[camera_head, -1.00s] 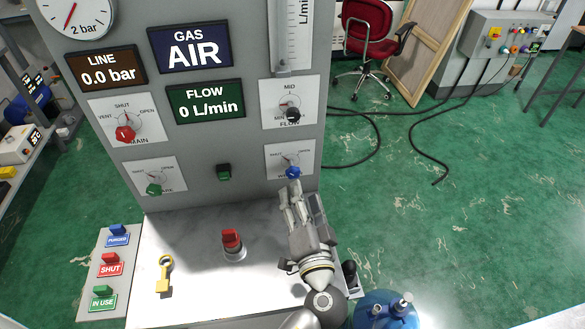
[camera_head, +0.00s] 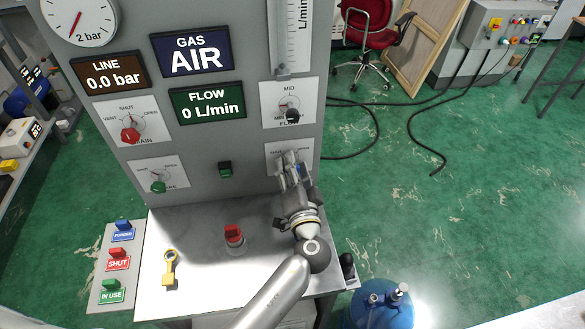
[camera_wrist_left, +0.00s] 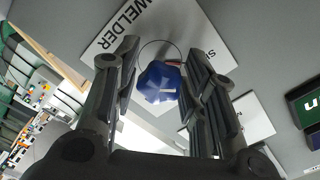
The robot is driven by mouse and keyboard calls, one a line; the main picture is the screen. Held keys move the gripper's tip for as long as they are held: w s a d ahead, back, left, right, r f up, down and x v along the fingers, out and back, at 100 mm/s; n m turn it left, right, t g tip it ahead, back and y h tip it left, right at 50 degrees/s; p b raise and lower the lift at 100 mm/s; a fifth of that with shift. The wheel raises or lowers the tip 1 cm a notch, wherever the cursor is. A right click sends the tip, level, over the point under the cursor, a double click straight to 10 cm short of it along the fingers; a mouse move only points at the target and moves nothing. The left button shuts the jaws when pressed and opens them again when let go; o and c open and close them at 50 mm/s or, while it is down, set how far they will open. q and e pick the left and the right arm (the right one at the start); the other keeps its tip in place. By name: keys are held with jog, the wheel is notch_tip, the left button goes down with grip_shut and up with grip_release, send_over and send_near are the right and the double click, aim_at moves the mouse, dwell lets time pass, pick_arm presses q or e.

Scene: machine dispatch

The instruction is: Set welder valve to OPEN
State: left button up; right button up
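The welder valve is a blue knob (camera_wrist_left: 160,82) on a white plate marked WELDER (camera_wrist_left: 110,32) in the left wrist view. The letter S shows on the plate's other side, and the rest of the scale is hidden. In the head view the plate (camera_head: 275,150) is at the panel's lower right, with its knob mostly hidden by my left gripper (camera_head: 290,163). In the left wrist view my left gripper (camera_wrist_left: 160,75) has its fingers apart, one on each side of the knob; firm contact is not evident. My right gripper is not in view.
Above is the flow knob (camera_head: 292,116); to the left are the red main knob (camera_head: 130,136) and a green knob (camera_head: 158,187). A red-topped button (camera_head: 233,234) and a yellow key-like piece (camera_head: 170,268) are on the shelf (camera_head: 205,270). A blue cylinder (camera_head: 380,308) stands at right.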

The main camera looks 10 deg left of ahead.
pick_arm(q)
jog(key=c, duration=0.6)
jog(key=shift+c, duration=0.2)
jog(key=shift+m, duration=1.3)
jog(key=m, duration=0.4)
jog(key=shift+m, duration=0.3)
jog(key=m+p, duration=0.1)
jog(key=m, duration=0.4)
jog(key=shift+r, duration=0.1)
jog(key=m+p, duration=0.2)
jog(key=m, duration=0.1)
jog(key=shift+m, duration=0.3)
jog(key=shift+m+p, duration=0.35)
jog(key=shift+m, duration=0.65)
